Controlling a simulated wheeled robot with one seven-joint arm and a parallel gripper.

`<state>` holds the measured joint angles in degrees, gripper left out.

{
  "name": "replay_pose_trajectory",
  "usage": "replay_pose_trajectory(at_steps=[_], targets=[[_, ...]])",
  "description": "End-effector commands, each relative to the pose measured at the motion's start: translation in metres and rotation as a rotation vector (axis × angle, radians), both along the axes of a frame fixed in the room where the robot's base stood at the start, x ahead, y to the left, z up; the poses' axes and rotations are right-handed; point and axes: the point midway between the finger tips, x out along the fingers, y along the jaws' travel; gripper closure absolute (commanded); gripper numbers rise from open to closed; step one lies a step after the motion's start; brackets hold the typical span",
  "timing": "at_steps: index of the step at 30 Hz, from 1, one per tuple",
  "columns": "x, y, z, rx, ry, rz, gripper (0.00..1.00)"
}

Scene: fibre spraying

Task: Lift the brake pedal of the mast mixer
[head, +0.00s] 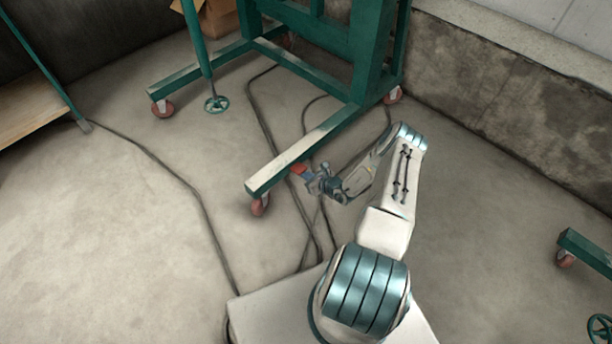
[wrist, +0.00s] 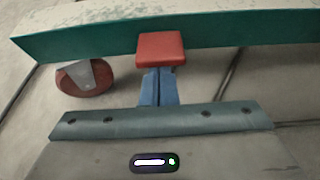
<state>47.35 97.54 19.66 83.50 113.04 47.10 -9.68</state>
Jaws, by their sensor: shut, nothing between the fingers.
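The mast mixer's brake pedal is a small red block (wrist: 160,46) at the green frame beam (wrist: 255,32) in the wrist view. In the head view the pedal (head: 299,170) shows as a red spot beside the near end of the beam (head: 300,158). My gripper (head: 310,178) is at the pedal. In the wrist view its blue fingers (wrist: 158,82) are shut together and empty, with their tips close to the pedal's near edge, partly hidden behind it. I cannot tell whether they touch it.
A red caster wheel (wrist: 86,77) sits under the beam, left of the pedal. Dark cables (head: 210,220) run across the floor. A concrete wall (head: 510,100) stands at right, and another green frame (head: 588,248) at far right. Open floor (head: 90,240) lies at left.

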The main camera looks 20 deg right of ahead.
Motion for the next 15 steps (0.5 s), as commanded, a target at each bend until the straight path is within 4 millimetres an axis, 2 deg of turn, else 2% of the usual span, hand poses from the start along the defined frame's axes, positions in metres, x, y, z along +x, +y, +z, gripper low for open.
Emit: replay_pose_trajectory(at_steps=[3,15], targets=[[0.001,0.0003,0.0086,0.001,-0.005,0.0,1.0],[0.0043,0.0014,0.0101,0.003,-0.016,0.002,1.0]])
